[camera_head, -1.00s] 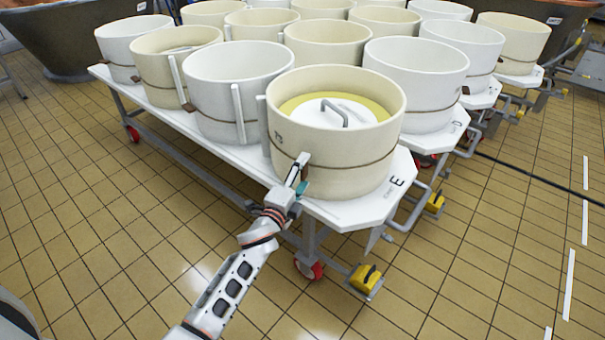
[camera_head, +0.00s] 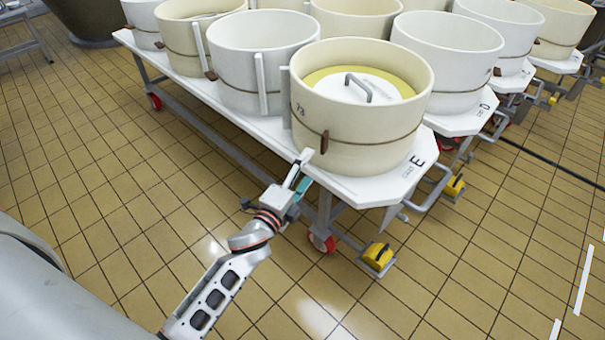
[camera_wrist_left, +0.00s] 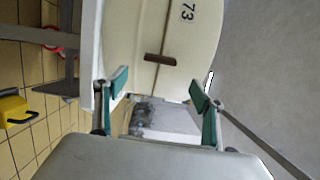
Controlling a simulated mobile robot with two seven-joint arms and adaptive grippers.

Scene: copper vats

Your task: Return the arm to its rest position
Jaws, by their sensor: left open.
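My left arm comes in from the bottom left of the head view. Its gripper (camera_head: 301,172) is at the near edge of the white table, just in front of the cream mould marked 73 (camera_head: 365,140). In the left wrist view the gripper (camera_wrist_left: 158,92) has its two green-padded fingers spread, with nothing held between them. The mould (camera_wrist_left: 165,30) and its brown strap clasp (camera_wrist_left: 160,59) show beyond the fingers. Whether a finger touches the table edge is hard to tell. My right gripper is not in view.
The white wheeled table (camera_head: 385,190), marked E, bears several moulds. A white lid with a handle (camera_head: 360,88) sits inside the nearest mould. A yellow wheel pedal (camera_head: 378,256) and a red caster (camera_head: 322,240) are below the table. Tiled floor (camera_head: 130,180) is open to the left.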

